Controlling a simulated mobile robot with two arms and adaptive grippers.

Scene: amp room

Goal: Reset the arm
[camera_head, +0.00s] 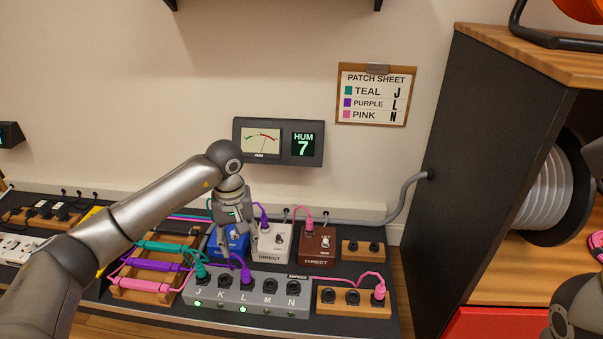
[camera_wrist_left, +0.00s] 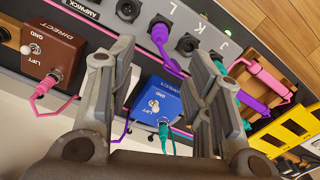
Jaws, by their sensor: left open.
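My left arm (camera_head: 125,215) reaches in from the left over the bench. My left gripper (camera_head: 238,245) points down over the blue DIRECT box (camera_head: 238,240), behind the grey jack strip (camera_head: 270,296). In the left wrist view the fingers are apart, with the blue box (camera_wrist_left: 157,104) showing between them and nothing held. A teal plug (camera_head: 200,271) is in J and a purple plug (camera_head: 246,276) is in L, each above a lit green light. A pink plug (camera_head: 379,291) is in the wooden block at the right. Only part of my right arm (camera_head: 575,305) shows; its fingers are hidden.
White (camera_head: 272,243) and brown (camera_head: 317,246) DIRECT boxes stand right of the gripper. A wooden rack (camera_head: 150,293) with coloured cables lies to its left. A hum meter (camera_head: 278,142) reads 7 on the wall. A dark cabinet (camera_head: 445,190) bounds the right. Space above the bench looks clear.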

